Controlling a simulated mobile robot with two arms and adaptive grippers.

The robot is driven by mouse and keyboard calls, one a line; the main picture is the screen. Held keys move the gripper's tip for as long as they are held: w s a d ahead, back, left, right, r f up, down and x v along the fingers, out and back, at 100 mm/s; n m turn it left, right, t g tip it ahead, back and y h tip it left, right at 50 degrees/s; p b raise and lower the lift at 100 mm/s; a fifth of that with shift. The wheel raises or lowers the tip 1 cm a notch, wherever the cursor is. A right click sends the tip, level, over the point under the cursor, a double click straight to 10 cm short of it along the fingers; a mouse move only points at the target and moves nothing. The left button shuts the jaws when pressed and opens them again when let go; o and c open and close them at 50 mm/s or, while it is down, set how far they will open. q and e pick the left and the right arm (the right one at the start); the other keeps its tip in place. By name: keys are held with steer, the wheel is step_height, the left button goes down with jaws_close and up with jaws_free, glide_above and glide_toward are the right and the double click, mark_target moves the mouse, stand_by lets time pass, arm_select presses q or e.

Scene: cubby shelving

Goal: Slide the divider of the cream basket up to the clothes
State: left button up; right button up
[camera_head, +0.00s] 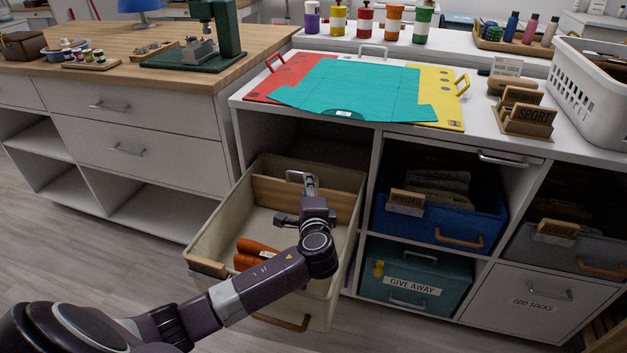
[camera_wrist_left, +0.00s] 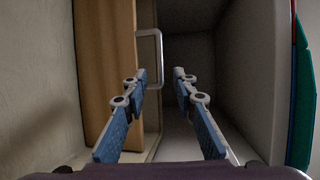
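The cream basket (camera_head: 215,228) is pulled out of its cubby under the white counter. Its wooden divider (camera_head: 340,205) stands upright near the basket's back end, with a metal handle (camera_head: 292,176). The wrist view shows the divider (camera_wrist_left: 100,60) on the left and its handle (camera_wrist_left: 157,50) ahead of the fingers. Folded orange clothes (camera_head: 252,252) lie toward the basket's front, partly hidden by my left arm. My left gripper (camera_head: 311,185) is above the basket at the handle; in the wrist view its fingers (camera_wrist_left: 160,78) are apart. Contact with the handle is unclear. My right gripper is out of view.
A blue basket (camera_head: 455,220) and a teal give-away box (camera_head: 415,280) occupy the cubbies to the right. A wood-topped cabinet (camera_head: 150,150) stands at left, with open floor in front.

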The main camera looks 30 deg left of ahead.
arm_select(q)
steer(key=b+x, duration=0.1)
steer(key=x, duration=0.6)
steer(key=shift+w+a+b, duration=0.1)
steer(key=shift+a+b, duration=0.1)
steer(key=shift+b, duration=0.1)
jaws_close()
